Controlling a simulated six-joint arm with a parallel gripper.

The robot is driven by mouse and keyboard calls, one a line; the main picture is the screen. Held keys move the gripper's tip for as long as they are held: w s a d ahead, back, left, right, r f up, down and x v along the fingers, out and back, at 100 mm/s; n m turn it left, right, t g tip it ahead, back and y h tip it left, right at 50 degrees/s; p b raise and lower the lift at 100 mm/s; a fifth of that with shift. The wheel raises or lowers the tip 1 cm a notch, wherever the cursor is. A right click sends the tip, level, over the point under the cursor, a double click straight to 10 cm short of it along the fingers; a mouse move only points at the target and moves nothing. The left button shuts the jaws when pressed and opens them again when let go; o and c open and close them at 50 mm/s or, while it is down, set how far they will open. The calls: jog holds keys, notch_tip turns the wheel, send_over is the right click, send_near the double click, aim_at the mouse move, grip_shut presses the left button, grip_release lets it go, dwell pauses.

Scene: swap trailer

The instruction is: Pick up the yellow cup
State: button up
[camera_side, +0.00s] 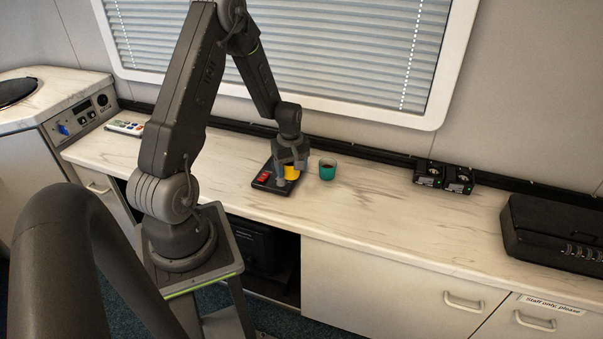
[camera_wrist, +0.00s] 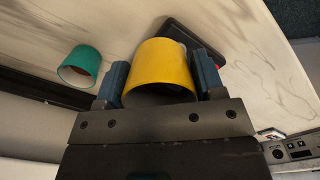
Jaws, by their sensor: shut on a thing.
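The yellow cup (camera_wrist: 162,64) is between the two fingers of my gripper (camera_wrist: 160,82) in the wrist view, with a finger against each side. In the side view my gripper (camera_side: 289,170) points down over a black tray-like base (camera_side: 263,184) with red parts, and the yellow cup (camera_side: 292,173) shows partly behind the fingers. The gripper is shut on the cup. The fingers hide part of the cup, and I cannot tell whether its bottom touches the base.
A teal cup (camera_side: 327,169) stands on the counter (camera_side: 380,205) just right of my gripper. A black case (camera_side: 553,233) lies at the right. The counter's middle right is clear.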

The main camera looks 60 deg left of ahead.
jog(key=shift+s+a+r, duration=0.6)
jog(key=shift+s, duration=0.2)
jog(key=shift+s+a+r, duration=0.55)
jog(key=shift+s+r, duration=0.05)
jog(key=shift+s, duration=0.2)
dwell(0.9)
